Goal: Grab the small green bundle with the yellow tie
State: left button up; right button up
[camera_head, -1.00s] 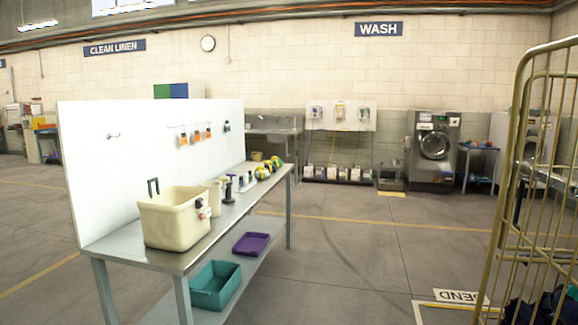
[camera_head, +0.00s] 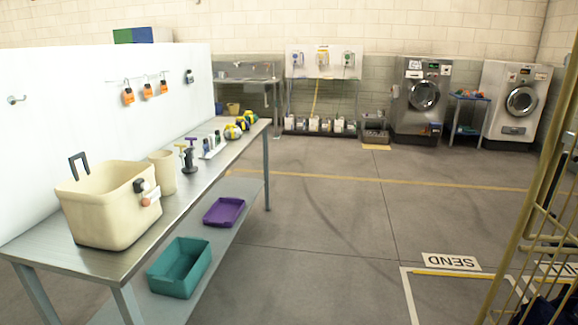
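At the far end of the metal table (camera_head: 196,204) sit a few small rounded items in yellow, dark and blue-green tones: a near one (camera_head: 232,132), a middle one (camera_head: 242,123) and a far one (camera_head: 250,117). They are too small here to tell whether one is a green bundle with a yellow tie. Neither of my grippers is in view.
On the table stand a cream tub (camera_head: 108,212), a beige container (camera_head: 162,172), spray bottles (camera_head: 189,160) and small bottles (camera_head: 211,146). A teal tray (camera_head: 180,268) and purple tray (camera_head: 224,211) lie on the lower shelf. A yellow cage (camera_head: 520,235) stands right; floor between is clear.

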aim_at(252, 118)
jog(key=i, duration=2.65)
